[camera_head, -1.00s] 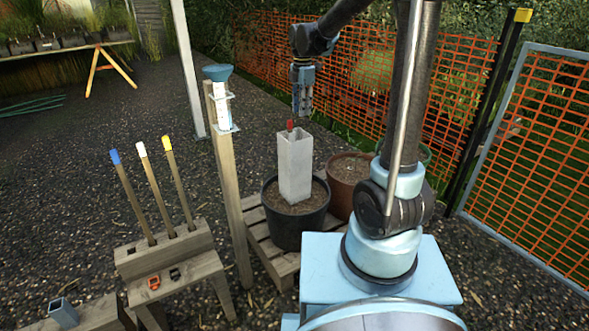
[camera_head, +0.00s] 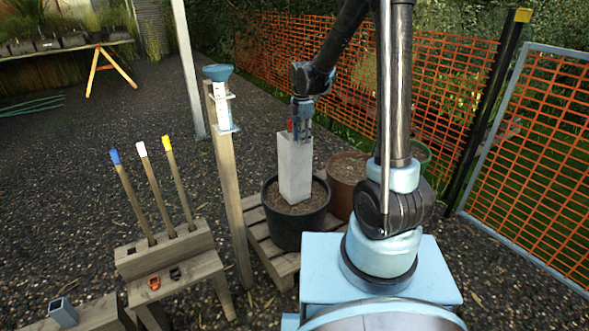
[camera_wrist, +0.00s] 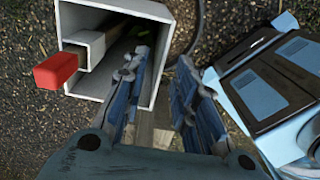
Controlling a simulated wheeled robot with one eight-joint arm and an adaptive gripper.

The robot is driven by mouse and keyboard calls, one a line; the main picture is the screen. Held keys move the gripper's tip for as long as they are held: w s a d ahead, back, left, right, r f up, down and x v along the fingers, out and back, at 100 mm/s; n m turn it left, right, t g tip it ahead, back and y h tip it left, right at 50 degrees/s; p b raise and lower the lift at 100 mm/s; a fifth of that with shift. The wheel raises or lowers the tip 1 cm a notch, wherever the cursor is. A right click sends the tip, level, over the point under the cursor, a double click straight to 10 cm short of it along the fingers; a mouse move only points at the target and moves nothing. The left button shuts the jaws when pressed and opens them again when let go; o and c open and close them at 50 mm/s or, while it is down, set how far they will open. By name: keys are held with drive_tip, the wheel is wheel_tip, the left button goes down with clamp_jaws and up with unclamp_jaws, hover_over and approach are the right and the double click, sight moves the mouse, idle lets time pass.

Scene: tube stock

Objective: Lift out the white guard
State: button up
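The white guard (camera_head: 295,172) is a tall square tube standing upright in a black pot (camera_head: 293,232). In the wrist view I look into its open top, and its rim and walls (camera_wrist: 108,98) show. A red-tipped stake (camera_wrist: 55,70) stands inside it, with a small pale square sleeve (camera_wrist: 95,42) around the stake. My gripper (camera_head: 302,133) is at the guard's top. In the wrist view my gripper (camera_wrist: 162,75) is open, one finger inside the opening and the other outside, with the right wall between them. Contact cannot be told.
The pot stands on a wooden pallet (camera_head: 262,238) beside a brown pot (camera_head: 346,178). A wooden post with a blue funnel gauge (camera_head: 220,74) stands left. A wooden block holds several colour-tipped stakes (camera_head: 165,250). An orange mesh fence (camera_head: 350,85) runs behind.

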wheel_tip(320, 180, down, 5)
drive_tip(key=shift+r, duration=0.1)
idle(0.3)
drive_tip(key=shift+c, duration=0.3)
clamp_jaws()
